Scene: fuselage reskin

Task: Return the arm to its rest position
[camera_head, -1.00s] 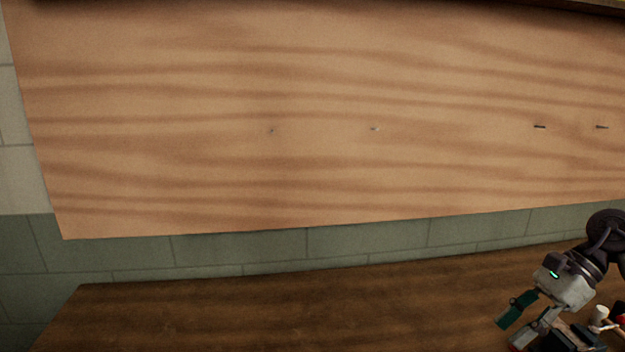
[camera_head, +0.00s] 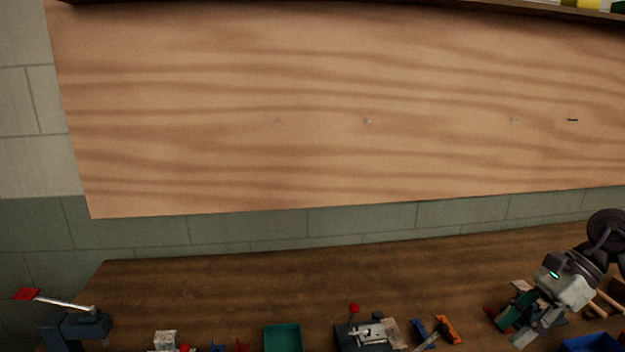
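My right arm's gripper (camera_head: 514,332) is at the lower right of the head view, above the right part of the wooden workbench (camera_head: 250,280). Its two fingers point down and left and stand apart, with nothing seen between them. Small tools lie behind and around the fingertips; I cannot tell whether any is touched. My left gripper is not in view.
A plywood board (camera_head: 300,60) with small dark marks covers the wall. Along the bench's near edge are a vise-like tool with a red-tipped handle (camera_head: 65,302), a green bin (camera_head: 283,337), a red-knobbed fixture (camera_head: 365,335) and a blue bin (camera_head: 590,343). The bench's back middle is clear.

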